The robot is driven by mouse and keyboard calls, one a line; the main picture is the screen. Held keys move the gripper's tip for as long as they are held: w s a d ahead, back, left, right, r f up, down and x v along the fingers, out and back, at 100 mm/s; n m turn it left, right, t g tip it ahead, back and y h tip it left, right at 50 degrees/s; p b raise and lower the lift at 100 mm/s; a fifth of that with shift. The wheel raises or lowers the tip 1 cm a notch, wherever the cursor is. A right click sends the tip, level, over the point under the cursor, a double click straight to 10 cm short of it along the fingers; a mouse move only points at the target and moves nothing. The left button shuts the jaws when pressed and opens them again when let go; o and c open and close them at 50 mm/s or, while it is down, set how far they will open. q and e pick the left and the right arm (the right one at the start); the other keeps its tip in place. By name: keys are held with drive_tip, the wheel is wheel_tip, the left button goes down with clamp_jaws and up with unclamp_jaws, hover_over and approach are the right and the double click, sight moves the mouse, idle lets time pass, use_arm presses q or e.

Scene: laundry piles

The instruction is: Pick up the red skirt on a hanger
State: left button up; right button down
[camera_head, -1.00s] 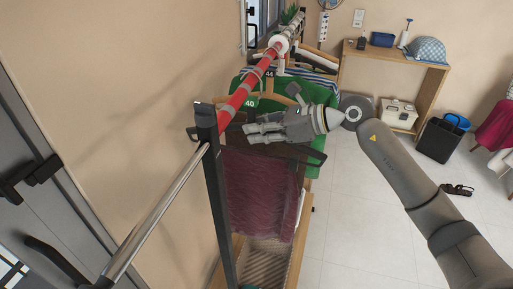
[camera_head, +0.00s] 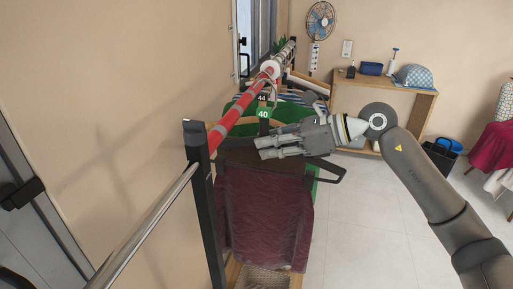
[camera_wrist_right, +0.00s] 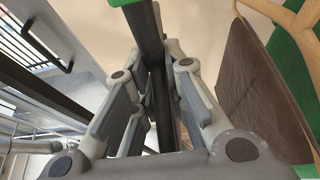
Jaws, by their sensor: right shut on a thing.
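The dark red skirt (camera_head: 262,222) hangs below the near part of the clothes rail in the head view. A black hanger (camera_head: 329,172) shows at its upper right; its hook is hidden. My right gripper (camera_head: 268,147) is just above the skirt and beside the rail. In the right wrist view the fingers (camera_wrist_right: 157,75) are closed around a dark bar (camera_wrist_right: 153,38), which looks like part of the black hanger. I cannot tell whether the hanger still rests on the rail. My left gripper is not in view.
The red and silver rail (camera_head: 238,108) stands on a black post (camera_head: 203,185) left of the skirt. Green clothing (camera_head: 293,113) with a 40 tag (camera_head: 263,114) hangs behind. A wooden shelf (camera_head: 385,83) stands at the back; the floor at right is mostly clear.

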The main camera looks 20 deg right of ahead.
sight(325, 162)
drive_tip(key=s+d+b, duration=0.2)
drive_tip(key=d, duration=0.1)
drive_tip(key=s+d+b, duration=0.2)
drive_tip(key=d, duration=0.1)
drive_tip(key=s+d+b, duration=0.1)
drive_tip(key=s+d, duration=0.1)
drive_tip(key=d, duration=0.2)
drive_tip(key=shift+s+f+b, duration=0.15)
drive_tip(key=shift+s+b, duration=0.25)
drive_tip(key=shift+s+d+r, duration=0.2)
drive_tip(key=shift+s+d, duration=0.2)
drive_tip(key=shift+d, duration=0.15)
drive_tip(key=s+a+f, duration=0.4)
drive_tip(key=a+f, duration=0.2)
drive_tip(key=f, duration=0.5)
drive_tip(key=s+a+f, duration=0.3)
drive_tip(key=a+f, duration=0.4)
drive_tip(key=f, duration=0.4)
drive_tip(key=shift+s+f, duration=0.3)
drive_tip(key=shift+s, duration=0.05)
drive_tip(key=shift+d, duration=0.1)
